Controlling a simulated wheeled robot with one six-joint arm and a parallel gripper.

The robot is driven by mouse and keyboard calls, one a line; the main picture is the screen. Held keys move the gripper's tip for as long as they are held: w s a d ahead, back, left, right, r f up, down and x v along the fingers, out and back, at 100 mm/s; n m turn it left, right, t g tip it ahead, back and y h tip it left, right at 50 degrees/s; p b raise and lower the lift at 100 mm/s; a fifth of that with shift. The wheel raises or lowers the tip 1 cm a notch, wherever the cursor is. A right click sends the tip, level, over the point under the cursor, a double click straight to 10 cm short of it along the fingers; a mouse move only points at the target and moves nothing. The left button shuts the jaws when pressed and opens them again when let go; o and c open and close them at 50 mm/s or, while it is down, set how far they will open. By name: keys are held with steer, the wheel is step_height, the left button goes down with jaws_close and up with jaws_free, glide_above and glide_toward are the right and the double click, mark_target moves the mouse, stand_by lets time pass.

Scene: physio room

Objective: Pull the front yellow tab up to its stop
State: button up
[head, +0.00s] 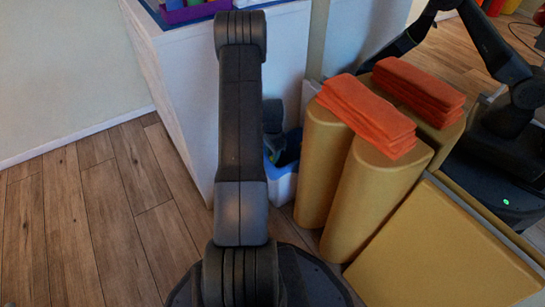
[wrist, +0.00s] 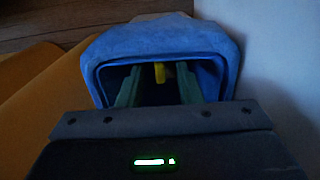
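A narrow yellow tab (wrist: 159,72) shows in the wrist view, at the upper middle of the opening of a blue, soft-looking hollow thing (wrist: 165,40). My gripper (wrist: 158,85) reaches into this opening. Its two green fingers stand apart, one left and one right of the tab, with dark gaps between. The gripper is open and does not visibly touch the tab. The tab's lower end is hidden in the dark. In the head view, my arm hides most of the gripper, and the tab cannot be seen.
A white and blue bin (head: 283,187) stands on the wooden floor beside a white cabinet (head: 180,95). A yellow padded block (head: 440,255) is at front right. Floor at left is clear.

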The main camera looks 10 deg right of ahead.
steer(key=shift+f, duration=0.1)
jaws_close()
step_height(320, 180, up, 6)
steer(key=p, duration=0.4)
steer(key=shift+r, duration=0.3)
steer(key=shift+f, duration=0.1)
jaws_free()
